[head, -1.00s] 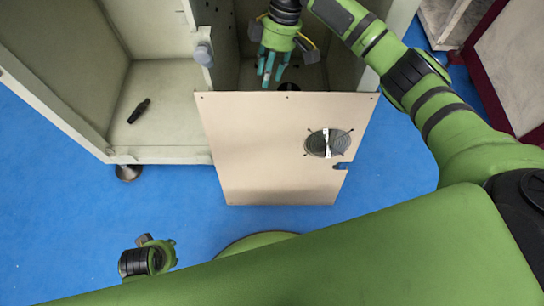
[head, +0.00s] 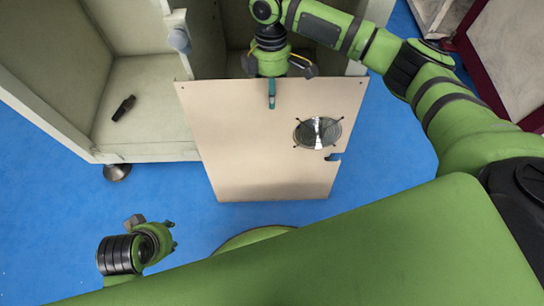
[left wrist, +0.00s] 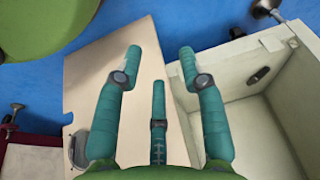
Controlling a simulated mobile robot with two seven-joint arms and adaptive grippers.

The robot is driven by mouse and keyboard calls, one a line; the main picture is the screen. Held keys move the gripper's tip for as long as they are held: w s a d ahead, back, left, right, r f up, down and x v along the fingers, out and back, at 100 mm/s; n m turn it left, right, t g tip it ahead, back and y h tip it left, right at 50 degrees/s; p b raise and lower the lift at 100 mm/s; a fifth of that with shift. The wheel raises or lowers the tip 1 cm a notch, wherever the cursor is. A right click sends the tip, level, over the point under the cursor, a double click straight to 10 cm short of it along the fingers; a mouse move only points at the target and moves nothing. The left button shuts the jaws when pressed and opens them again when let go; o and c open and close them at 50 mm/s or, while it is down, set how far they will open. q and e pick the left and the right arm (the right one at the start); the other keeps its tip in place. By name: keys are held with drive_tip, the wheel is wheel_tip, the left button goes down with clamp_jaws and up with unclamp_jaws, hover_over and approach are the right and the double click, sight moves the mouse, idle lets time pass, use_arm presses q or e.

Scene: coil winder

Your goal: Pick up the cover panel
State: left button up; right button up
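The cover panel (head: 265,160) is a beige sheet with a round fan grille and a notch at its right edge. It leans in front of the cabinet opening and also shows in the left wrist view (left wrist: 95,90). My right gripper (head: 271,88) is at the middle of its top edge. One teal finger overlaps the front face; the other fingers are hidden behind the panel, so I cannot tell whether they are closed on it. My left gripper (head: 145,245) is apart from the panel at the lower left; its teal fingers (left wrist: 158,85) are spread and empty.
The pale cabinet (head: 150,100) stands behind and left of the panel, with a small black object (head: 123,108) on its compartment floor. A grey and dark red cabinet (head: 510,50) stands at the far right. Blue floor (head: 185,195) around the panel's lower part is clear.

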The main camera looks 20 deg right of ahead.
clamp_jaws()
drive_tip(key=shift+w+r, duration=0.1)
use_arm(q)
drive_tip(key=shift+r, duration=0.1)
